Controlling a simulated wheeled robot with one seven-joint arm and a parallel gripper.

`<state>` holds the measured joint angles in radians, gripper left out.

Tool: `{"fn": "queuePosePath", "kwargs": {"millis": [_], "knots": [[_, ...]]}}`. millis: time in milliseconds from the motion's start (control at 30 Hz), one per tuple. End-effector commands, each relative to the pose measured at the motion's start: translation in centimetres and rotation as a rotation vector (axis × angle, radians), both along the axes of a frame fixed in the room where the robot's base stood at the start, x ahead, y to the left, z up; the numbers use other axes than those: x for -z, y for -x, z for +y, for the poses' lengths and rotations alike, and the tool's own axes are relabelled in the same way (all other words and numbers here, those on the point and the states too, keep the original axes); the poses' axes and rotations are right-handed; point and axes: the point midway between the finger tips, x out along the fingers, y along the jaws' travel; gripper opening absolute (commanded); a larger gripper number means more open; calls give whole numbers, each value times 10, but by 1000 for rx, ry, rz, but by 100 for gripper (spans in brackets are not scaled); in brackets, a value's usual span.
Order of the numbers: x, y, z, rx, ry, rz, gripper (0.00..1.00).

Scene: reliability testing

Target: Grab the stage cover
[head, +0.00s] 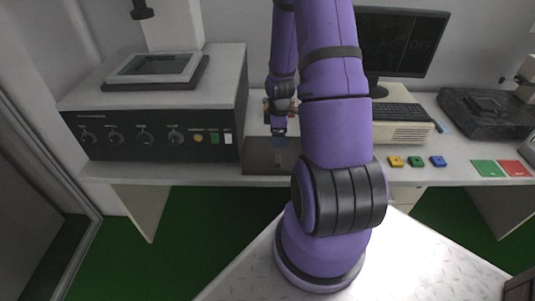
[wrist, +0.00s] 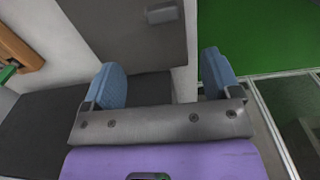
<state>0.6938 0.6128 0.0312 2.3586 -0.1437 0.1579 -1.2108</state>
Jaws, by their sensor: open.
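My gripper (head: 279,143) points down in the head view, close to a low grey-brown box (head: 257,163) at the table's front edge, right of the large machine. In the wrist view my gripper (wrist: 163,80) shows two blue fingertips spread wide with nothing held between them. Beyond the fingertips is a dark grey panel (wrist: 125,40) with a small light grey block (wrist: 163,14) on it, apart from the fingers. I cannot tell for sure which part is the stage cover. My arm hides part of the table in the head view.
The large machine (head: 155,125) with knobs and a framed stage (head: 155,68) stands left. A monitor (head: 400,45), keyboard (head: 400,111), several small coloured blocks (head: 417,162), green and red pads (head: 488,168) and dark equipment (head: 485,118) are right. Green floor (head: 185,240) lies in front.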

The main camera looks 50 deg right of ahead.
Motion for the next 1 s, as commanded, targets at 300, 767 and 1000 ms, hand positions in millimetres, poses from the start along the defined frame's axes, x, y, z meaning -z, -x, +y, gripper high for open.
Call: {"fn": "queuePosePath", "kwargs": {"millis": [300,767,1000], "knots": [[32,8,-4,-24,-15,12,83],[74,7,-5,-22,-13,8,83],[98,9,-4,-22,-15,12,83]]}}
